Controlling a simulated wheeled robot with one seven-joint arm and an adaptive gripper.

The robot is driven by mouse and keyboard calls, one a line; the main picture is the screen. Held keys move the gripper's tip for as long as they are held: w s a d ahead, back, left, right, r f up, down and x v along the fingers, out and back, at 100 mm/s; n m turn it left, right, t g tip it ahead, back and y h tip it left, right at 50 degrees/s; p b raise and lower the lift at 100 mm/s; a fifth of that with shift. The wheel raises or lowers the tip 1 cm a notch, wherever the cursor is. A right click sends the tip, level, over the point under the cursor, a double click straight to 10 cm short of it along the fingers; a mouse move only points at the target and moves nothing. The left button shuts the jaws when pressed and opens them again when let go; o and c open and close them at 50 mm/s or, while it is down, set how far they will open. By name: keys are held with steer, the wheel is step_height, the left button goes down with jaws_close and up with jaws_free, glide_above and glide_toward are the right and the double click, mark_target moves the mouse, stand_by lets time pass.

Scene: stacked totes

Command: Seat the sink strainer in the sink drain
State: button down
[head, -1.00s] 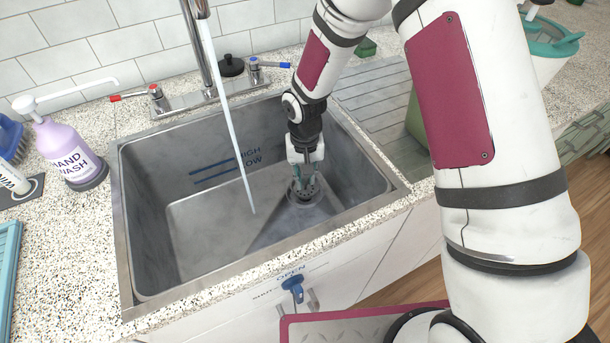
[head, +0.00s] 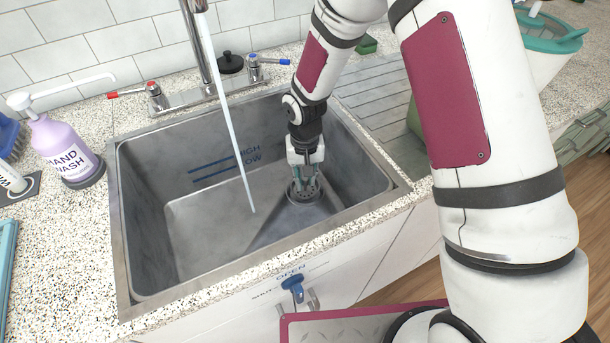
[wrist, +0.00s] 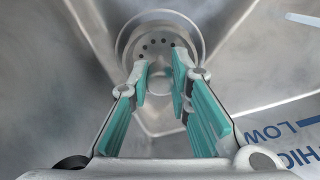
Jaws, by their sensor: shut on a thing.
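The sink strainer (head: 303,193), a grey metal disc with small dark holes, is low in the sink at the drain. It also shows in the wrist view (wrist: 152,46), inside the round rim of the sink drain (wrist: 199,42). My gripper (head: 304,181) points down into the sink. Its teal-padded fingers (wrist: 163,82) are shut on the strainer's central knob. The strainer looks roughly centred in the drain rim. I cannot tell whether it rests fully down, and the fingers hide its near side.
The steel sink (head: 122,215) has steep walls around my gripper. Water runs from the faucet (head: 203,55) to the left of my arm. A hand-wash bottle (head: 62,150) stands on the left counter. Ribbed draining board (head: 365,85) lies to the right.

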steer(key=shift+f+b, duration=0.65)
steer(key=shift+f, duration=0.45)
steer(key=c, duration=1.4)
jaws_free()
steer(key=shift+r, duration=0.1)
step_height(320, 180, up, 12)
steer(key=shift+f, duration=0.1)
